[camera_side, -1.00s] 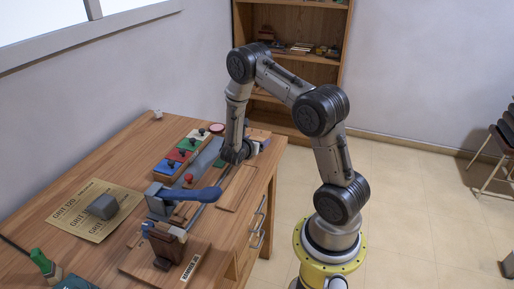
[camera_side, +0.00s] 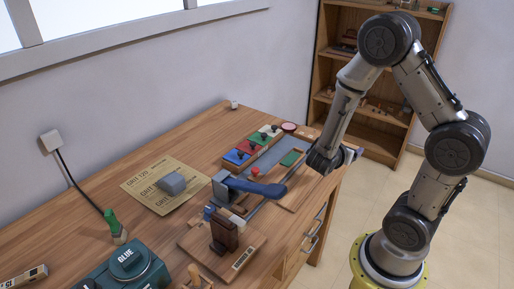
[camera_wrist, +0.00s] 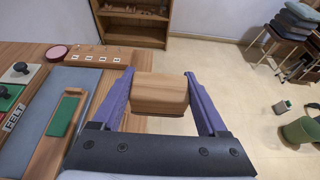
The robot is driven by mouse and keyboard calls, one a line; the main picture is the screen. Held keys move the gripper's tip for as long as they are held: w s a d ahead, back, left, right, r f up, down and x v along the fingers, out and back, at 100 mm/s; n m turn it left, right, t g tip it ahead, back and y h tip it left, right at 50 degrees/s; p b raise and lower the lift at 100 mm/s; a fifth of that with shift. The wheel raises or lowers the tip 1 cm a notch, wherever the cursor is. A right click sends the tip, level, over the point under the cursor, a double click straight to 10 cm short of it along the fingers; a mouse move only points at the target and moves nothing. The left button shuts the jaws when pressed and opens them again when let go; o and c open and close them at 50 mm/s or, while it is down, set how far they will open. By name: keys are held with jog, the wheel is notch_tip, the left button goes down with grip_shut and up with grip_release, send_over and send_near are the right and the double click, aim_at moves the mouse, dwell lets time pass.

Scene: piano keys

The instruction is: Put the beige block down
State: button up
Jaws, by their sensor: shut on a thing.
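The beige block (camera_wrist: 160,94), plain wood with rounded edges, sits between the two purple fingers of my gripper (camera_wrist: 158,96) in the wrist view. The fingers are shut on its left and right sides. Floor shows behind and below most of it, and it appears held clear of the bench. In the side view my gripper (camera_side: 348,157) is beside the right edge of the wooden bench (camera_side: 200,136), its fingers pointing right. The block is too small and hidden to make out there.
A grey strip (camera_wrist: 73,80) with a green piece (camera_wrist: 65,116) lies left of my gripper, beside key blocks with black knobs. A wooden board with several pale squares (camera_wrist: 95,58) lies farther back. A blue-handled clamp (camera_side: 250,187) stands on the bench. Open floor (camera_wrist: 245,90) lies right.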

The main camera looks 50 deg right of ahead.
jog(key=shift+w+f, duration=0.15)
jog(key=shift+w, duration=0.2)
jog(key=w+a+r+n+t+y, duration=0.1)
jog(key=w+a+n+t, duration=0.35)
jog(key=w, duration=0.85)
jog(key=w+a+r+n+t+y, duration=0.1)
jog(key=w+a+n+t+y, duration=0.25)
jog(key=w, duration=1.05)
jog(key=n+t, duration=0.1)
jog(key=t, duration=0.1)
send_over(211, 154)
jog(key=shift+h, duration=0.35)
jog(key=f, duration=1.1)
jog(key=shift+s+f, duration=0.1)
jog(key=shift+s, duration=0.15)
jog(key=shift+w+f, duration=0.1)
jog(key=shift+f, duration=1.5)
jog(key=shift+f, duration=0.1)
